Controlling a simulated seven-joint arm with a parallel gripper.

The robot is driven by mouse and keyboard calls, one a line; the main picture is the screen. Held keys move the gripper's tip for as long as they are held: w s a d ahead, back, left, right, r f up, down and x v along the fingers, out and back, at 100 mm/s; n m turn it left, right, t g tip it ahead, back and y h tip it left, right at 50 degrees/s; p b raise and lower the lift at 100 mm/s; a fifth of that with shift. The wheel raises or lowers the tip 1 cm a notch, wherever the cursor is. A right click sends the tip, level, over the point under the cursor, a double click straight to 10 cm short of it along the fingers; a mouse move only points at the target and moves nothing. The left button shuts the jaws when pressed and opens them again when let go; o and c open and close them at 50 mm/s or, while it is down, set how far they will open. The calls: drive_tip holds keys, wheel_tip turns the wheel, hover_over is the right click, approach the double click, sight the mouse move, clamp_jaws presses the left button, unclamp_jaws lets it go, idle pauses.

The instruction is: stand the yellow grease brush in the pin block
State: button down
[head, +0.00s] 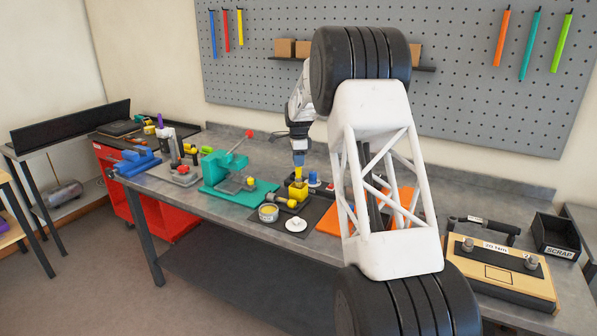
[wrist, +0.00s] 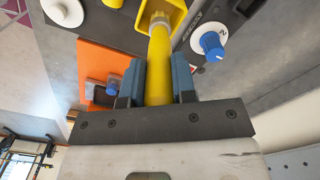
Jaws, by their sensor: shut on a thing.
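My gripper (head: 298,158) is shut on the yellow grease brush (wrist: 159,65), whose yellow shaft runs between the blue-grey fingers in the wrist view. In the head view the brush (head: 298,173) points down, roughly upright, above the yellow block (head: 298,192), which I take to be the pin block. In the wrist view the brush's far end overlaps the opening of this yellow block (wrist: 176,18). I cannot tell whether the tip is inside or just above it.
A blue knob (head: 312,178) on a white base stands close beside the block. A round tin (head: 268,213) and a white round piece (head: 296,224) are in front. A teal press (head: 232,180) stands to the left. My arm hides part of the orange plate (head: 404,205) on the right.

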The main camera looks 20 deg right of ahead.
sight(298, 170)
drive_tip(key=shift+f, duration=2.45)
drive_tip(key=c, duration=0.9)
unclamp_jaws()
drive_tip(key=shift+r, duration=0.1)
drive_tip(key=shift+r, duration=3.75)
